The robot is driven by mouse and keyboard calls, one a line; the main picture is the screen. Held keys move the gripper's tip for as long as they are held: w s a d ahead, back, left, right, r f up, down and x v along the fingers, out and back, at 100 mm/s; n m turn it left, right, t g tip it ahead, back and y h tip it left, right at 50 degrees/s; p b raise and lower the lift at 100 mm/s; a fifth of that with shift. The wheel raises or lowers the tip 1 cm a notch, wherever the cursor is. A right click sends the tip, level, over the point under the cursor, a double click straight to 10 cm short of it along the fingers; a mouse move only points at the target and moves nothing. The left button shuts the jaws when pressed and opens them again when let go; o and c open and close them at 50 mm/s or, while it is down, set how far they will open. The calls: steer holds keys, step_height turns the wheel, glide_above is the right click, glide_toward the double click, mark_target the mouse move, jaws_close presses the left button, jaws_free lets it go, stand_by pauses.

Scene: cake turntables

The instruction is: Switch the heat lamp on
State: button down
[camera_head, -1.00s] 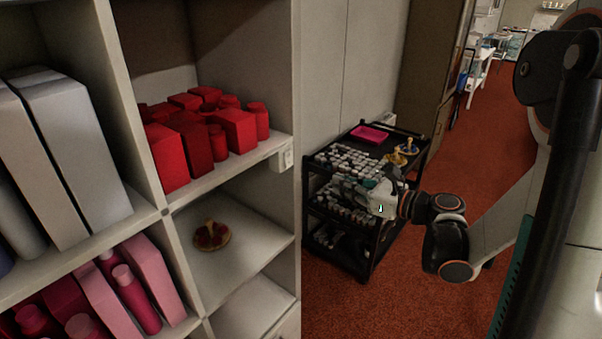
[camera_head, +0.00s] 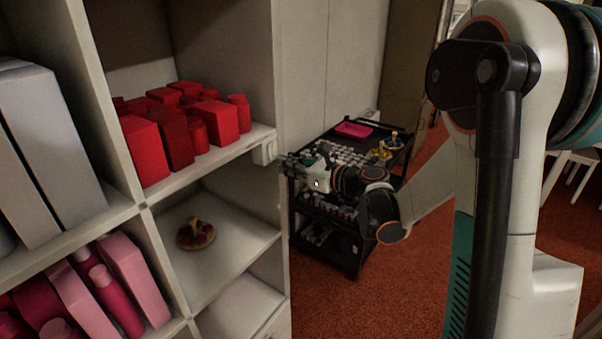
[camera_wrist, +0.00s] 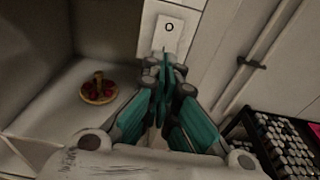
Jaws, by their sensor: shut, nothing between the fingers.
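A small white switch box (camera_head: 264,153) sits on the front edge of the shelf unit, at the right end of the shelf with the red boxes. In the wrist view it is a pale plate (camera_wrist: 171,35) with a small dark ring on it. My gripper (camera_head: 284,160) is just right of the box in the head view, fingers shut and empty. In the wrist view the teal fingers (camera_wrist: 163,62) meet just below the plate's ring; I cannot tell whether they touch it. No heat lamp can be made out for sure.
A round red-topped item (camera_head: 196,234) with an upright piece sits in the compartment below the red boxes (camera_head: 180,130). A black cart (camera_head: 330,245) with many small jars and a pink tray (camera_head: 353,130) stands behind my arm. Red carpet is open in front of the cart.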

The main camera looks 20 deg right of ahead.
steer(key=shift+w+a, duration=0.35)
steer(key=shift+w, duration=0.15)
